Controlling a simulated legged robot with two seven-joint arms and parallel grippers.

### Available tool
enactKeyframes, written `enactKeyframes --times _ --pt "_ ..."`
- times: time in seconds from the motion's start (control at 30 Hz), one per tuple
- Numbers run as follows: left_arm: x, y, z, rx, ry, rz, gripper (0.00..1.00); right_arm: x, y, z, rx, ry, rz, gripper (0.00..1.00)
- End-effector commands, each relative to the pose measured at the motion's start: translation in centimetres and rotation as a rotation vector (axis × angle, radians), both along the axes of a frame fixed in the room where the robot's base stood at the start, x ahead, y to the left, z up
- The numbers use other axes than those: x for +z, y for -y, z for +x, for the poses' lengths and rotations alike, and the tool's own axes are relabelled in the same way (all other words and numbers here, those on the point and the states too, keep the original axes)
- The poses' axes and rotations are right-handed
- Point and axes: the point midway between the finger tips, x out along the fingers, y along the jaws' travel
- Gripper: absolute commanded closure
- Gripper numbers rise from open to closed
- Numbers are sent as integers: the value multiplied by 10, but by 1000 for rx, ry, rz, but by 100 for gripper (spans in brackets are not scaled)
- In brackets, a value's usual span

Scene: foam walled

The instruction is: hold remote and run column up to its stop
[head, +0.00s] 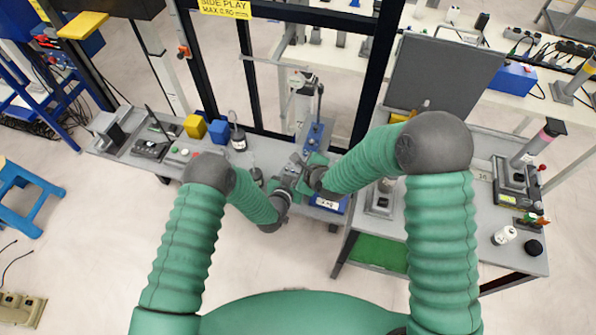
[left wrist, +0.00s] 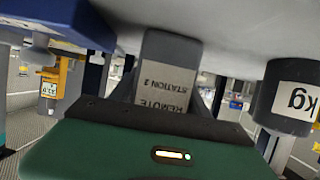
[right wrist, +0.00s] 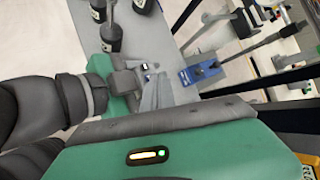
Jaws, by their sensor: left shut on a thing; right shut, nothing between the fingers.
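The remote (left wrist: 168,75) is a grey block with an upside-down label reading REMOTE STATION 2 in the left wrist view. My left gripper (head: 290,183) is shut on it above the front edge of the grey bench; the remote is mostly hidden in the head view. My right gripper (head: 299,160) is shut and empty close beside the left one. In the right wrist view its grey fingers (right wrist: 165,92) are together, near the left gripper and a grey block that looks like the remote (right wrist: 128,80). A blue-based stand with an upright post (head: 318,105) is behind; I cannot tell whether this is the column.
The grey bench (head: 262,150) carries yellow and blue blocks (head: 195,126) and dark weights (head: 238,138). A dark frame (head: 375,70) rises behind. A right-hand table (head: 460,240) holds a dark panel (head: 440,75) and instruments.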

Motion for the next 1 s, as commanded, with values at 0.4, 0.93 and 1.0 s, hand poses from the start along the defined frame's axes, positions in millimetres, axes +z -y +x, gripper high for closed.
enactKeyframes --times 0.4,0.93,1.0 --pt "0 0 0 0 -1 0 92 -7 0 -1 -1 0 1 100" --pt "0 0 0 0 -1 0 92 -9 0 -1 0 0 0 100" --pt "0 0 0 0 -1 0 92 -10 0 -1 0 0 0 100"
